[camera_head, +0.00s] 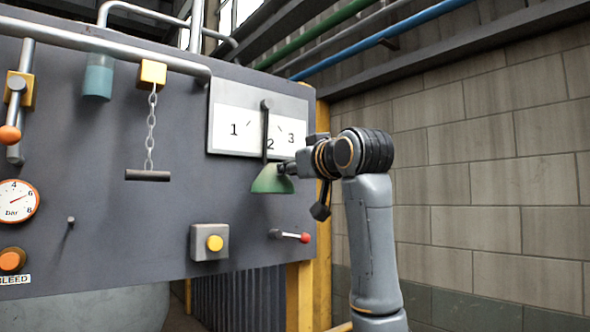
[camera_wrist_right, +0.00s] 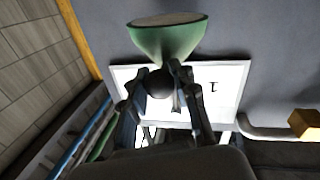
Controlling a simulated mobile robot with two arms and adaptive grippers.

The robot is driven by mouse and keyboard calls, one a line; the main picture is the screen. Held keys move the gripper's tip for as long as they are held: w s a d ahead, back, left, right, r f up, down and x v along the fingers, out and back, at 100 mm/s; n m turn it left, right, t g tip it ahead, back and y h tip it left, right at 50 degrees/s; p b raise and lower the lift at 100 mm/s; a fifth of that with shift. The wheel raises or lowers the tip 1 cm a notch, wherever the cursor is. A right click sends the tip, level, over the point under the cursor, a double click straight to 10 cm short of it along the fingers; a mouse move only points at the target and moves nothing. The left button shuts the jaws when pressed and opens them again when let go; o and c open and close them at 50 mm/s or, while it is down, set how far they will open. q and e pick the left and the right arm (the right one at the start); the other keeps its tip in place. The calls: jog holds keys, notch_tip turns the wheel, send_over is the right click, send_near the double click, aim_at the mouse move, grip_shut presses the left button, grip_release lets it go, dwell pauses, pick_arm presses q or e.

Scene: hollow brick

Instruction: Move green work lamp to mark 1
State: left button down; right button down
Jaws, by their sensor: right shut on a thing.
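The green work lamp (camera_head: 268,182) is a green cone shade on a dark arm that hangs from a pivot at the top of a white plate (camera_head: 228,146). The plate carries the marks 1, 2 and 3. The lamp arm hangs almost straight down beside the 2, right of the 1. My right gripper (camera_head: 288,168) comes from the right and is shut on the lamp near the top of its shade. In the right wrist view the green shade (camera_wrist_right: 168,42) lies just beyond the fingers, with a dark round part between them. My left gripper is out of view.
The grey panel also bears a chain with a dark handle (camera_head: 148,175), a yellow button box (camera_head: 210,243), a red-tipped lever (camera_head: 291,236) and a gauge (camera_head: 16,201). A pipe (camera_head: 120,44) runs along its top. A block wall (camera_head: 470,180) stands at right.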

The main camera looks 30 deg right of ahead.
pick_arm(q)
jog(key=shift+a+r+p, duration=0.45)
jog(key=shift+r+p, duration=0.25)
jog(key=shift+p, duration=0.05)
pick_arm(e)
jog(key=a+r+m+g+y, duration=0.1)
jog(key=a+r+m, duration=0.3)
jog(key=a+m, duration=0.3)
jog(key=shift+s+a, duration=0.4)
jog(key=shift+a, duration=1.05)
jog(key=c, duration=1)
grip_release()
jog(key=shift+s, duration=0.1)
jog(key=shift+c, duration=0.2)
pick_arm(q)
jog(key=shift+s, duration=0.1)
pick_arm(e)
jog(key=shift+a, duration=0.1)
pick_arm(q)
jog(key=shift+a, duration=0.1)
